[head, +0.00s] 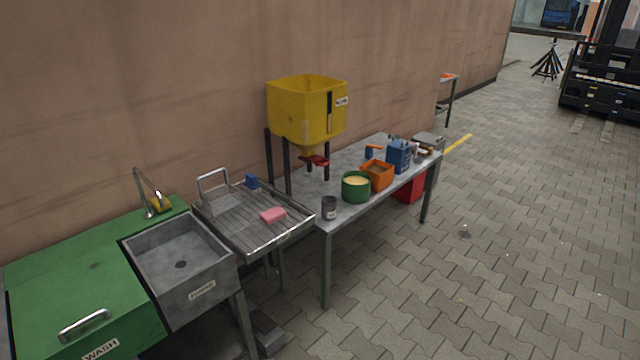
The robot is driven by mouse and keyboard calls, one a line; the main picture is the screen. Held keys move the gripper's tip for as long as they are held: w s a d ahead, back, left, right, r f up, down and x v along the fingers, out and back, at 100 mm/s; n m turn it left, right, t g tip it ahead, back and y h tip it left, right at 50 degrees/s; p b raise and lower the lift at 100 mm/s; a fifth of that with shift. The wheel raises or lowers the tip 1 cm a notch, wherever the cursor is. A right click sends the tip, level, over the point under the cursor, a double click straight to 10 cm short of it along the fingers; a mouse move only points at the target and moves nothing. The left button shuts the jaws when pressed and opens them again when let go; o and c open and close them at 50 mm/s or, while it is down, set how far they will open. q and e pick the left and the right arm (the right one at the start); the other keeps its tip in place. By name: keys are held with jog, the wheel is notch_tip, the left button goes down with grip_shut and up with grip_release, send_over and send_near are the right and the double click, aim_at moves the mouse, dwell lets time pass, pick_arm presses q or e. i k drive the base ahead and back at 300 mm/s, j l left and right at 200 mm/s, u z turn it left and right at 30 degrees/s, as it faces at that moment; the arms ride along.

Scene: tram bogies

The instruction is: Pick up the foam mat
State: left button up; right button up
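I cannot pick out a foam mat with certainty. A small pink block (273,214), perhaps a sponge, lies on the slatted metal drain rack (243,228). A dark grey flat thing (268,330) lies on the paving below the rack, partly hidden by the sink leg; I cannot tell what it is. Neither of my grippers is in view.
A green WASH unit (70,285) and grey sink (180,262) stand along the wall. Beside them a metal table (320,188) holds a green tub (356,187), an orange bin (377,174) and a dark cup (329,208). A yellow hopper (300,108) stands behind.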

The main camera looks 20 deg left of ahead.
aim_at(269, 217)
jog(key=i+u, duration=0.2)
jog(key=i, duration=0.25)
jog(key=i+l+u, duration=0.15)
jog(key=i, duration=0.25)
jog(key=i+l+u, duration=0.2)
jog(key=i, duration=0.2)
jog(key=i+l+u, duration=0.15)
jog(key=u, duration=0.3)
jog(key=i+l+u, duration=0.25)
jog(key=u, duration=0.15)
jog(key=i+l+u, duration=0.3)
jog(key=u, duration=0.15)
jog(key=i+l+u, duration=0.1)
jog(key=l+u, duration=0.3)
jog(key=i+l+u, duration=0.1)
jog(key=l+u, duration=0.35)
jog(key=j, duration=0.15)
